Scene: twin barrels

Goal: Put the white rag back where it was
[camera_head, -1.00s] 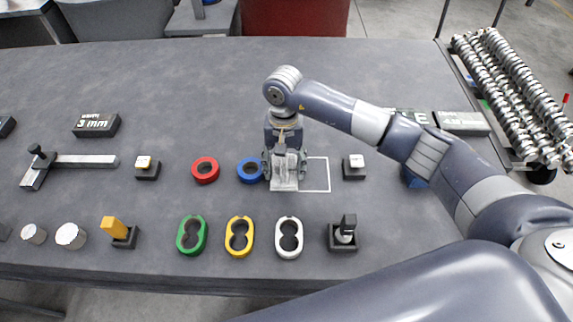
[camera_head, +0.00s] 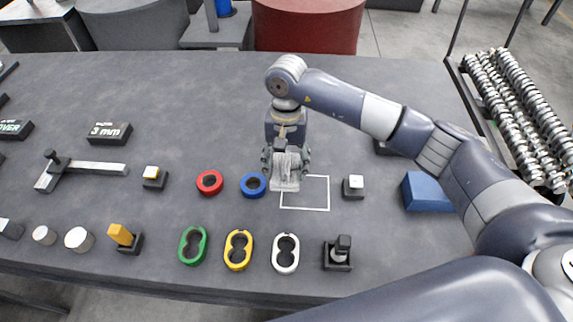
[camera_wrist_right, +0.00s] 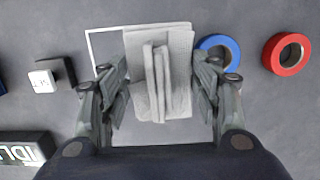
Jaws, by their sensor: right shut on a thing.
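The white rag (camera_head: 287,172) is a folded pale cloth with a raised ridge. It also shows in the right wrist view (camera_wrist_right: 160,72), between the fingers. My right gripper (camera_head: 286,163) points down and is shut on the rag; in the right wrist view the gripper (camera_wrist_right: 165,85) has a finger on each side of it. The white outlined square (camera_head: 329,192) on the table lies just right of the rag in the head view. The rag overlaps its left part. I cannot tell whether the rag touches the table. My left gripper is not in view.
The blue ring (camera_head: 253,186) is close left of the rag, with the red ring (camera_head: 210,183) beyond it. A block with a white top (camera_head: 353,187) stands right of the square. Green, yellow and white twin-hole pieces (camera_head: 285,253) lie in front. The table behind is mostly clear.

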